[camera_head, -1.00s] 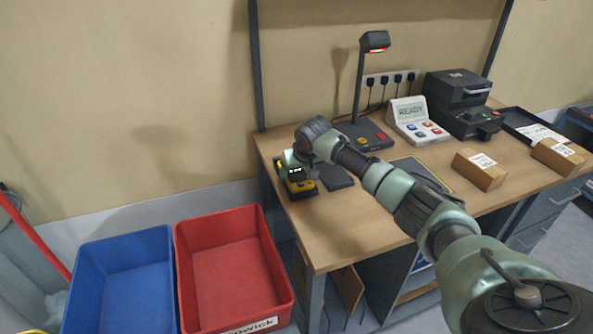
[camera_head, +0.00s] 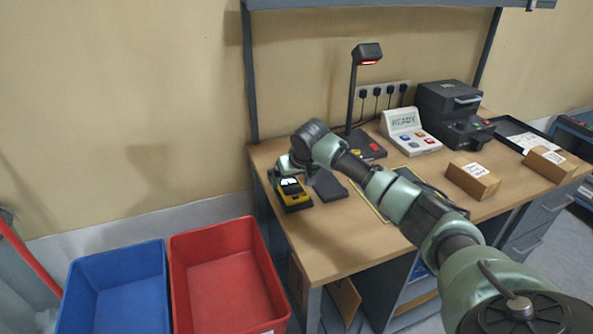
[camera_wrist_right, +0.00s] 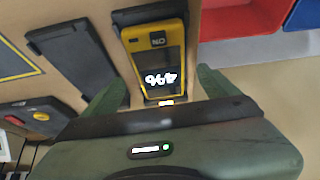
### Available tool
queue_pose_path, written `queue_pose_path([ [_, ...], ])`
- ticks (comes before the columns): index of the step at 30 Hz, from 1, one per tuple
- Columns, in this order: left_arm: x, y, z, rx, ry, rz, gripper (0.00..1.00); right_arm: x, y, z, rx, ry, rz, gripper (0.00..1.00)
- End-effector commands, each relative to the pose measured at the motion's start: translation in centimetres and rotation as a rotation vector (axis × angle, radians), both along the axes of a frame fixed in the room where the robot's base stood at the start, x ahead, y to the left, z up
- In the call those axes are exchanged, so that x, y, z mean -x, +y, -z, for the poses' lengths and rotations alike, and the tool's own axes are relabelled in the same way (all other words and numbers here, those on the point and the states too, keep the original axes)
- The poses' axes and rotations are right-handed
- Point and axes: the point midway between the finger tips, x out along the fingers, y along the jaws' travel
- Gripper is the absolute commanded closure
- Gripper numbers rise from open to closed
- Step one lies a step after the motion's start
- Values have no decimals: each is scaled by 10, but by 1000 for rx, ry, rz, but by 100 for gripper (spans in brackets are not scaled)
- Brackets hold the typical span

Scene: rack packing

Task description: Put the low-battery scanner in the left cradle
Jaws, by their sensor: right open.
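The yellow and black scanner (camera_head: 291,193) lies at the left end of the desk. My left gripper is out of view.
Behind stand a lamp-like stand (camera_head: 366,52), a READY panel (camera_head: 408,127) and a black printer (camera_head: 452,112). Cardboard boxes (camera_head: 473,178) lie to the right. A red bin (camera_head: 225,280) and a blue bin (camera_head: 115,290) stand left of the desk (camera_head: 325,240).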

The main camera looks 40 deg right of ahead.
Motion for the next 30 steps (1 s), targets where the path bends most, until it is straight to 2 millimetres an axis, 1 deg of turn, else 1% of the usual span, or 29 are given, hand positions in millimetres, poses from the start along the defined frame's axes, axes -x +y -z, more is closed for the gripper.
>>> queue_pose_path([
  [1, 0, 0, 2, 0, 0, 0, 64, 5, 1, -11, -1, -5, -1, 11],
  [6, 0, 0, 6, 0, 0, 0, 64, 23, 5, -42, 1, -4, 0, 11],
  [9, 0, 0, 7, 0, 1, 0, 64, 31, 7, -57, 0, -3, -1, 11],
  [12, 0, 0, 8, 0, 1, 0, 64, 37, 9, -67, -1, -1, 0, 11],
  [18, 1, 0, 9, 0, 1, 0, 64, 41, 10, -75, 0, 0, 1, 11],
  [30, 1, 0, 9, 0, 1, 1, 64, 41, 10, -74, 0, 0, 1, 11],
])
